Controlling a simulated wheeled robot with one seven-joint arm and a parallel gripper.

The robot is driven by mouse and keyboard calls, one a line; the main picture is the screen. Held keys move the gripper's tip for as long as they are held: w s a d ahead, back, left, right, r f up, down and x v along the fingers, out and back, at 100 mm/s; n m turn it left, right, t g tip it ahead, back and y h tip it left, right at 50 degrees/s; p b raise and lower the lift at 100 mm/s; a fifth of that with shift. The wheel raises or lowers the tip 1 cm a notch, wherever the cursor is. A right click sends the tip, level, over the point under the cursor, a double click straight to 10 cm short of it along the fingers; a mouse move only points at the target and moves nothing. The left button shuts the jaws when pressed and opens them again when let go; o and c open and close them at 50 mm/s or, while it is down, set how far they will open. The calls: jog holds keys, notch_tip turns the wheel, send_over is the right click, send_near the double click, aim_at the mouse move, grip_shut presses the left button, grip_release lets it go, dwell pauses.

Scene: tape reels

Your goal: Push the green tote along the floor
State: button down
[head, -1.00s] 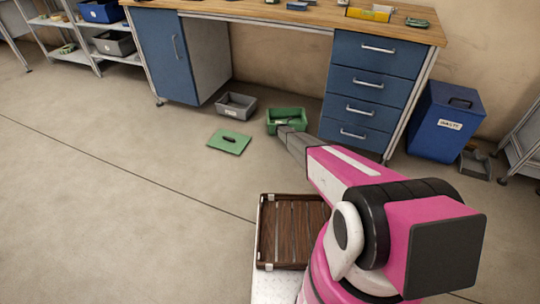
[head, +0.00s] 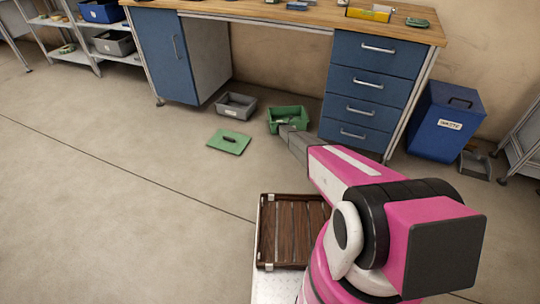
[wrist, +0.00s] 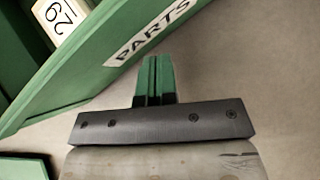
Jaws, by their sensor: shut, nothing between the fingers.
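The green tote (head: 290,111) stands on the floor in front of the workbench, left of the blue drawers. In the wrist view the green tote (wrist: 95,72) fills the upper left, its side marked "PARTS". My gripper (wrist: 153,60) is shut and empty, its fingertips right by that side wall. I cannot tell for sure whether they touch it. In the head view my gripper (head: 284,128) is at the tote's near side and hides part of it. A light block marked with a number shows inside the tote in the wrist view.
A grey tote (head: 236,105) stands to the left of the green one. A flat green lid (head: 229,141) lies on the floor nearer. The blue drawers (head: 366,95) stand close on the right, a blue waste bin (head: 446,120) beyond. Open floor lies to the left.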

jog(key=shift+s+a, duration=0.2)
jog(key=shift+s, duration=0.25)
jog(key=shift+s, duration=0.1)
jog(key=shift+s+a, duration=0.3)
jog(key=shift+s, duration=0.45)
jog(key=shift+s+a, duration=0.25)
jog(key=shift+s, duration=0.5)
jog(key=shift+s+a, duration=0.3)
jog(key=shift+s, duration=0.45)
jog(key=v, duration=0.7)
jog(key=shift+r, duration=0.55)
